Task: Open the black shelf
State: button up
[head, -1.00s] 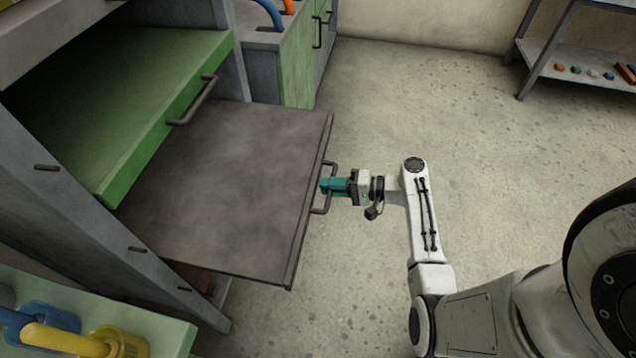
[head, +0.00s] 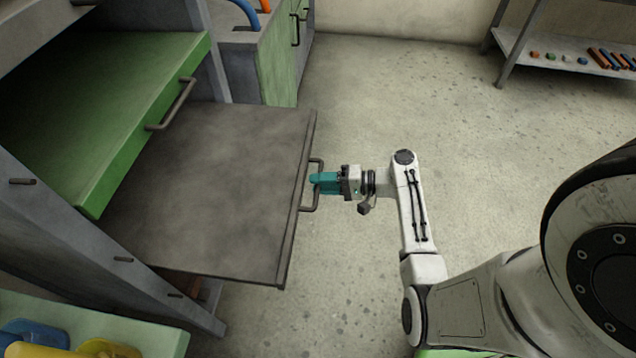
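The black shelf (head: 215,185) is a dark grey flat panel pulled well out of the grey rack, below a green shelf (head: 120,125). Its bar handle (head: 313,208) is on its front edge, facing right. My gripper (head: 316,181), with teal fingers, is at the handle, its tips reaching the bar. The fingers look close together around the bar, but the gap between them is too small to make out.
A grey rack post (head: 75,235) stands at the left. A green cabinet (head: 275,75) stands behind the shelf. A low metal rack (head: 545,50) with small coloured pieces is at the back right. The speckled floor (head: 455,130) between is clear.

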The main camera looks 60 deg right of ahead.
jog(key=v, duration=0.9)
jog(key=shift+s, duration=0.35)
jog(key=shift+d, duration=0.1)
